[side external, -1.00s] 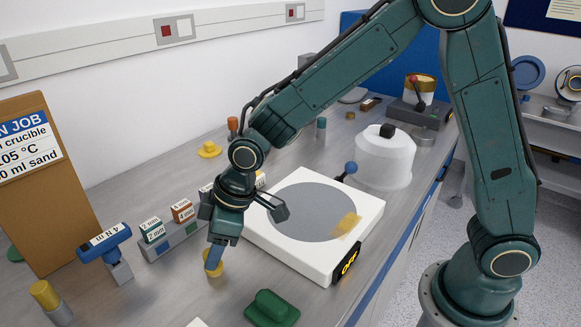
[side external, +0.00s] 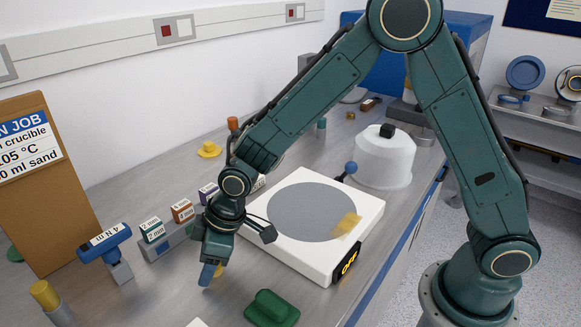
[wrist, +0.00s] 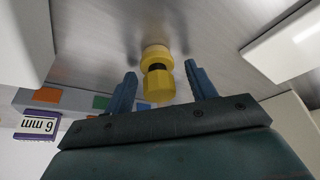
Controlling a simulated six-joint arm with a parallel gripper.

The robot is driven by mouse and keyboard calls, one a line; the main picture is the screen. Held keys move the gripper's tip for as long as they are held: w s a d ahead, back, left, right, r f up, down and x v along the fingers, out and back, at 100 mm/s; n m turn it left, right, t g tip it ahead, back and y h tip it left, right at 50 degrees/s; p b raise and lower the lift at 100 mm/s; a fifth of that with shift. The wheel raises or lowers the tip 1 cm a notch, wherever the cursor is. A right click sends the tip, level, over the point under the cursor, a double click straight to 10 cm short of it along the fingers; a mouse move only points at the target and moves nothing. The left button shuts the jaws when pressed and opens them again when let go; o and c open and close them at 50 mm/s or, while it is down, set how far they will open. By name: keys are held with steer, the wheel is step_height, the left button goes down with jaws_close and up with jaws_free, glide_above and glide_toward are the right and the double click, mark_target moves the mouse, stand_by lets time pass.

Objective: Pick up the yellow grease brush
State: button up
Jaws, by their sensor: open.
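A small yellow piece with a dark band at its middle, seemingly the yellow grease brush (wrist: 158,86), is between my two blue fingers in the wrist view. There are visible gaps on both sides of it. My gripper (wrist: 161,76) is open and not closed on it.
A white hotplate (side external: 315,258) with a grey disc and a yellow patch is just right of my gripper. A green block (side external: 271,307) lies in front. A labelled rack (side external: 172,238) and a blue-handled torque tool (side external: 105,243) stand to the left.

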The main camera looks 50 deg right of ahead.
steer(key=shift+c, duration=0.3)
steer(key=c, duration=1.1)
steer(key=shift+o, duration=0.2)
steer(key=shift+r, duration=0.1)
step_height(320, 180, up, 20)
stand_by(0.4)
steer(key=shift+o, duration=1.3)
steer(key=shift+c, duration=0.5)
